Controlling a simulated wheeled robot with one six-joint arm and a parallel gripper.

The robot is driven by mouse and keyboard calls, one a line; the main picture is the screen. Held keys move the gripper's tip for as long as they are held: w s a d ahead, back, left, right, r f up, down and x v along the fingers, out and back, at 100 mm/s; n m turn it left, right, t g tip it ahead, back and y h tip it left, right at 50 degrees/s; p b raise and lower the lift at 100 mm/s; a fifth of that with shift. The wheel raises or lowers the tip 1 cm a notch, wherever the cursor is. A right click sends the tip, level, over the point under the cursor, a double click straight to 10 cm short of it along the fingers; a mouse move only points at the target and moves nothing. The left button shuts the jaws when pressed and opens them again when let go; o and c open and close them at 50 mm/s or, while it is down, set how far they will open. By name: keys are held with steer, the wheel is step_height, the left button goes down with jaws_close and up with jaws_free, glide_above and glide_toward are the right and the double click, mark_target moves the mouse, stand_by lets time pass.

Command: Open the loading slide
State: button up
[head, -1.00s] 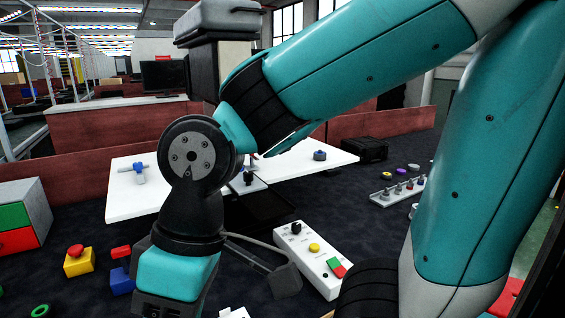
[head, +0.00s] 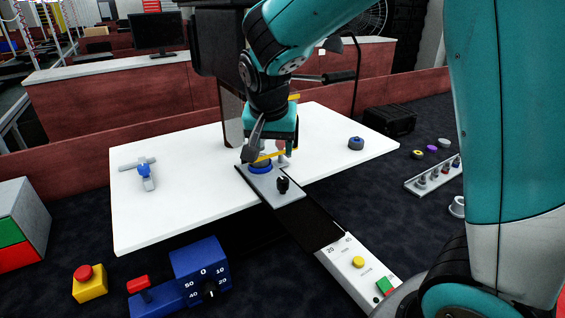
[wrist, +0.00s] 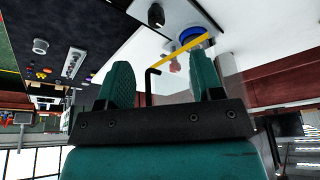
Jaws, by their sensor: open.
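My gripper (head: 272,150) is above the middle of a white table, its teal fingers pointing down. In the wrist view the two fingers (wrist: 163,85) stand wide apart with nothing clasped. A thin yellow bar (wrist: 182,50) with a dark bent end shows beyond and between them; it reaches toward a round blue-ringed part (wrist: 192,36). That blue-ringed part also shows in the head view (head: 260,169), on a grey plate with a black knob (head: 283,184). A dark strip (head: 310,221) runs from this plate toward the front. I cannot tell which part is the loading slide.
A white control box (head: 355,266) with yellow, green and red buttons is at the front. A blue-handled valve (head: 145,172) lies on the left tabletop; a blue-grey knob (head: 356,143) sits right.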

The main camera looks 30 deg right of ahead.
mark_target(283, 179)
steer(key=shift+m+h, duration=0.4)
steer(key=shift+m, duration=0.3)
steer(key=p+x, duration=0.1)
steer(key=x, duration=0.5)
steer(key=w+d+p+x, duration=0.1)
steer(key=x, duration=0.5)
steer(key=r+p+x, duration=0.1)
steer(key=x, duration=0.4)
steer(key=shift+w+d+f+p, duration=0.35)
steer(key=shift+w+d+f, duration=0.05)
steer(key=shift+w, duration=0.05)
